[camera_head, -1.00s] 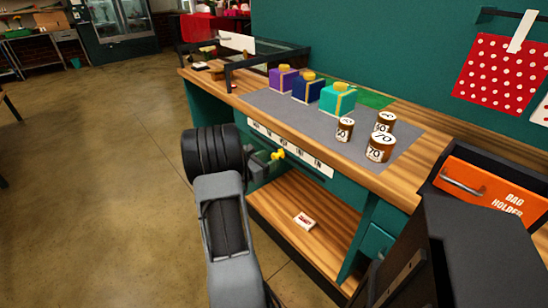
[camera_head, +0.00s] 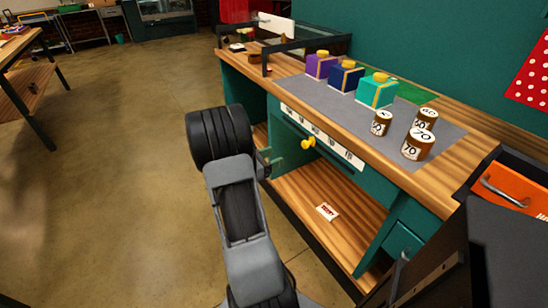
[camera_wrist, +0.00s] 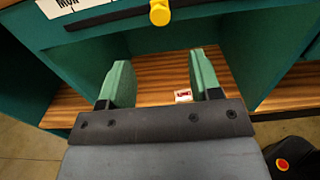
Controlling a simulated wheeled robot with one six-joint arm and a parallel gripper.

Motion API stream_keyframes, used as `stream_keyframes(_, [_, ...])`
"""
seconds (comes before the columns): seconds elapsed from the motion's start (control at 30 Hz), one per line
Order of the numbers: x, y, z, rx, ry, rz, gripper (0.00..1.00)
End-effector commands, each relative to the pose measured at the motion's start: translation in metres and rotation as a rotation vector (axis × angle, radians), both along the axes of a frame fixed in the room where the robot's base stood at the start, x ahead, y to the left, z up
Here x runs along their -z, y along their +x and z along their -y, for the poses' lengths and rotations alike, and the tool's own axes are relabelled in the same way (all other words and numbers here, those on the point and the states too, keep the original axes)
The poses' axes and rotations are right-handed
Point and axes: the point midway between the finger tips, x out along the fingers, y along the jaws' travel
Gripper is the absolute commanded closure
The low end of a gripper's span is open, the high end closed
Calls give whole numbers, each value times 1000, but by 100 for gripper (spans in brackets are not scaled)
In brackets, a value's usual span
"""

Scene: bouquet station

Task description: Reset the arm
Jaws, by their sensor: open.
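My gripper (camera_wrist: 160,82) is open and empty in the wrist view, with its two green fingers apart in front of the workbench's lower opening. In the head view my gripper (camera_head: 268,163) is mostly hidden behind my black wrist. The yellow knob (camera_wrist: 160,12) of the bench drawer is beyond the fingers, near the top of the wrist view. The knob also shows in the head view (camera_head: 308,143), to the right of my gripper and apart from it.
The bench (camera_head: 440,204) has purple (camera_head: 319,66), blue (camera_head: 344,77) and teal (camera_head: 377,91) boxes on a grey mat, and several labelled brown weights (camera_head: 418,144). A small white-and-red box (camera_head: 327,212) lies on its lower shelf. An orange drawer (camera_head: 512,190) is at right.

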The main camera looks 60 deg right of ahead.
Motion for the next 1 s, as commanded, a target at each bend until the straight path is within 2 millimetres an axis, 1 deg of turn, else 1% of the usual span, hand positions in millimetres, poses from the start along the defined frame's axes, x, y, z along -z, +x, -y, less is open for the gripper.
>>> stream_keyframes(0.33, [0, 0, 0, 0, 0, 0, 42])
stream_keyframes(0.43, [2, 1, 1, -4, -2, 23, 42])
stream_keyframes(0.47, [5, -1, 0, 5, 7, 49, 42])
stream_keyframes(0.57, [25, -15, -11, 90, 69, 143, 42])
stream_keyframes(0.6, [36, -24, -19, 146, 101, 194, 42])
stream_keyframes(0.67, [43, -36, -36, 246, 143, 307, 42])
stream_keyframes(0.7, [41, -40, -52, 312, 168, 398, 42])
stream_keyframes(0.77, [34, -40, -80, 407, 207, 554, 42])
stream_keyframes(0.8, [27, -36, -100, 467, 233, 662, 42])
stream_keyframes(0.87, [13, -27, -133, 550, 278, 829, 42])
stream_keyframes(0.9, [1, -18, -156, 602, 313, 940, 42])
stream_keyframes(0.97, [-19, -4, -193, 675, 376, 1106, 42])
stream_keyframes(1.0, [-35, 6, -217, 721, 425, 1209, 42])
